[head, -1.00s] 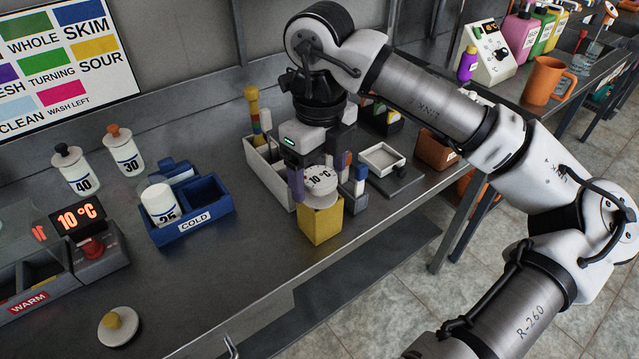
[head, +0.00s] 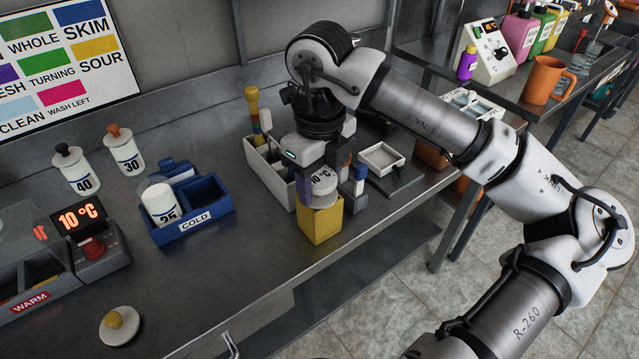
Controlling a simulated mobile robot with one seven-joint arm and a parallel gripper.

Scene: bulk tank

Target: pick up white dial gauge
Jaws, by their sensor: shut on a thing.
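I cannot tell whether the gauge still touches the yellow block. The gripper body hides the gauge's upper edge.
A white bin (head: 262,165) stands just behind left, and a grey scale with a square white tray (head: 382,158) is close on the right. A blue COLD rack (head: 207,207) stands left.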

